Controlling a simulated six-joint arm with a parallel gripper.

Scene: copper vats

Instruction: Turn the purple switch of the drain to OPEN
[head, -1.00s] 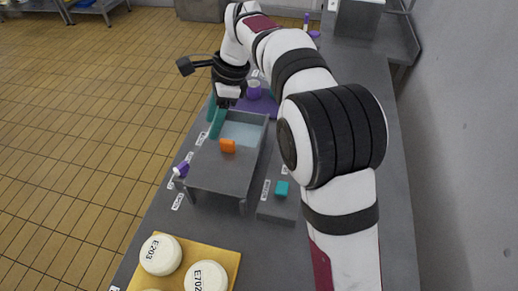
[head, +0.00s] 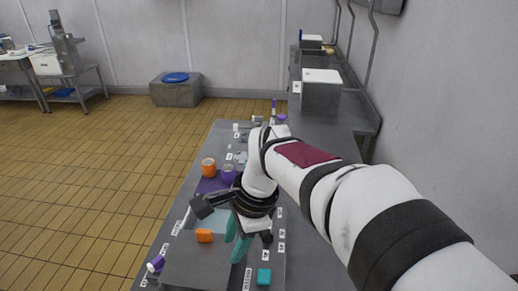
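A purple switch (head: 155,264) with a pale end sits low at the left side of the grey basin unit (head: 195,265). Small white labels lie beside it, too small to read, so its setting cannot be told. The unit has a pale blue basin and an orange block (head: 204,235) on its edge. My gripper hides part of the basin.
A teal block (head: 264,277) is at the front right. An orange cup (head: 208,167) and a purple cup (head: 228,173) stand behind the basin on a purple mat (head: 212,185). More purple items (head: 282,118) are at the bench's far end. Floor left of the bench is clear.

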